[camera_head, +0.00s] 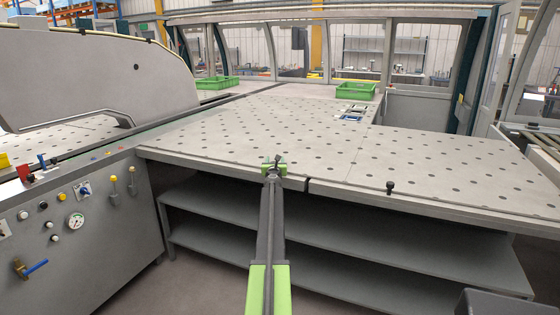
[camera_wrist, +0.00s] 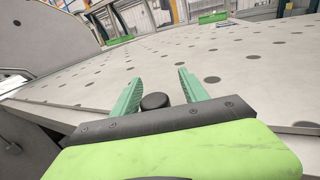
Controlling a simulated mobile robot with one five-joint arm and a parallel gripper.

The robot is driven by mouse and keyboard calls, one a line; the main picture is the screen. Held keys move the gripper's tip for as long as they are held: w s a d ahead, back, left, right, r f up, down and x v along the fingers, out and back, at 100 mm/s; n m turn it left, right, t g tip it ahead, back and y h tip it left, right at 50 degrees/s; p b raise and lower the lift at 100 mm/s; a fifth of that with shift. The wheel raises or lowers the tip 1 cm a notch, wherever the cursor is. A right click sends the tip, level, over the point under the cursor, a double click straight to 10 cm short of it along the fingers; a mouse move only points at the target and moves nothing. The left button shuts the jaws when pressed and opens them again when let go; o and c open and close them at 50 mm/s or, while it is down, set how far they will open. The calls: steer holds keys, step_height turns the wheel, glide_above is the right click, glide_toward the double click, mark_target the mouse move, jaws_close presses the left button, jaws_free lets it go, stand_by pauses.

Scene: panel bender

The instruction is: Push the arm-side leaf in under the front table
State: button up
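The front table (camera_head: 250,130) is a pale top with rows of dark holes; it also shows in the wrist view (camera_wrist: 225,60). Along its front edge are two leaf sections with a dark gap between them. The left leaf (camera_head: 215,164) is in front of my arm, and the right leaf (camera_head: 450,208) carries a black knob (camera_head: 390,187). My gripper (camera_head: 274,166) is at the left leaf's front edge.
Grey shelves (camera_head: 330,240) lie under the table. A control cabinet (camera_head: 80,230) with knobs and a gauge stands at the left, below a large grey machine guard (camera_head: 100,75). Green crates (camera_head: 355,91) stand at the back of the table. The tabletop near my gripper is clear.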

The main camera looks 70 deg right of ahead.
steer(key=shift+a, duration=0.45)
steer(key=v, duration=1.6)
steer(key=shift+s+a, duration=0.2)
steer(key=shift+a, duration=0.1)
steer(key=shift+w, duration=0.1)
